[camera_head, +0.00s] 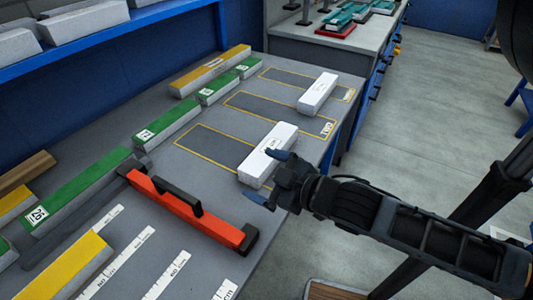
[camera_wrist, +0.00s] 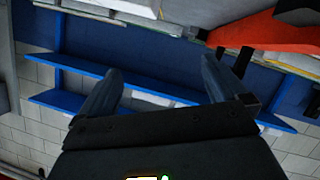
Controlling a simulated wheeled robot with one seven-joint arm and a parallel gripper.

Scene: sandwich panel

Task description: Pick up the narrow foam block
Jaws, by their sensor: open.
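Two white foam blocks lie on the grey worktop in the head view. The nearer white block (camera_head: 267,150) lies across a dark outlined slot, and the farther white block (camera_head: 318,92) lies across another slot farther back. I cannot tell for sure which is the narrow one. My gripper (camera_head: 268,178) is open at the right end of the nearer block. One blue fingertip overlaps that block in the picture; contact is unclear. In the wrist view, my gripper (camera_wrist: 162,65) has both fingers apart with nothing held between them.
A red bar tool (camera_head: 185,207) with black ends lies left of my gripper. Green-topped blocks (camera_head: 168,122) and yellow-topped blocks (camera_head: 210,70) line the back of the worktop (camera_head: 150,185). A blue shelf (camera_head: 160,14) stands behind. Open floor lies right.

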